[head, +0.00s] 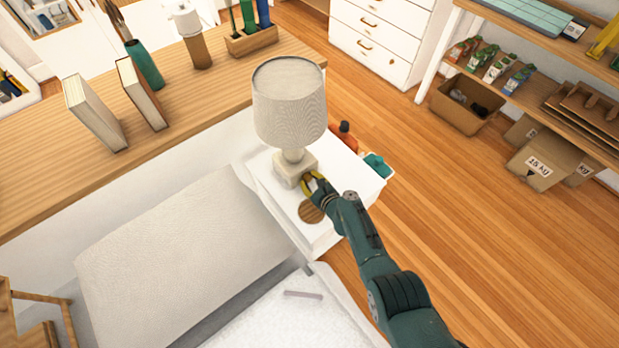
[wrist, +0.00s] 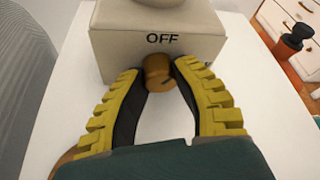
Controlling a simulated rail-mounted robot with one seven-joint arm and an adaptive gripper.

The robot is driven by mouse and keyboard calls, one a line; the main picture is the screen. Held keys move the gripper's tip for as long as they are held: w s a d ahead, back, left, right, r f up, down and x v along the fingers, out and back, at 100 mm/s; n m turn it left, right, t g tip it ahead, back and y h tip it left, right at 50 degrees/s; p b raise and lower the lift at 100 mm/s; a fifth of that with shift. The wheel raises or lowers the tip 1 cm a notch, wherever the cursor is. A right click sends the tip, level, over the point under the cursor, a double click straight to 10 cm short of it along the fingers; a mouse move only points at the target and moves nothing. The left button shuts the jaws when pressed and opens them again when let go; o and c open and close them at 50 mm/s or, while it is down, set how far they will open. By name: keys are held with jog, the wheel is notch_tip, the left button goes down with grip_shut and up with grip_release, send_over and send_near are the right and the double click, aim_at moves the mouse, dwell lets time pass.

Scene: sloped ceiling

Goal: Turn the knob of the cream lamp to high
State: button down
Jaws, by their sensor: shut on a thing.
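The cream lamp (head: 289,108) stands upright on a white nightstand (head: 345,183) in the head view. Its square base (wrist: 113,52) fills the top of the wrist view, with the word OFF printed on its front face. My gripper (wrist: 158,77) is shut on the knob, one yellow-and-black finger on each side. In the head view my gripper (head: 311,184) is at the lamp base, and the knob is hidden there.
A round wooden disc (head: 311,211) lies on the nightstand near my gripper. A bed with a pillow (head: 185,235) is to the left. A wooden shelf top with books (head: 96,112) runs behind the lamp. The floor (head: 480,220) to the right is clear.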

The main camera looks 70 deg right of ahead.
jog(key=m+y, duration=0.1)
jog(key=m, duration=0.1)
jog(key=shift+s+f+m+y+b, duration=0.15)
jog(key=shift+f+m+y+b, duration=0.15)
jog(key=shift+y+b, duration=0.1)
jog(key=m+y+b, duration=0.1)
jog(key=m+t+b, duration=0.1)
jog(key=m, duration=0.1)
jog(key=shift+f+t+y+b, duration=0.15)
jog(key=shift+t+y+b, duration=0.15)
jog(key=shift+y, duration=0.1)
jog(key=m+t+y+b, duration=0.1)
jog(key=m+b, duration=0.2)
jog(key=shift+f+y+b, duration=0.1)
jog(key=shift+y+b, duration=0.2)
jog(key=shift+b, duration=0.05)
jog(key=shift+m+t+y+b, duration=0.4)
jog(key=shift+m+t+b, duration=0.4)
jog(key=shift+m+b, duration=0.7)
jog(key=shift+r, duration=0.2)
jog(key=c, duration=1)
grip_release()
jog(key=shift+r, duration=0.1)
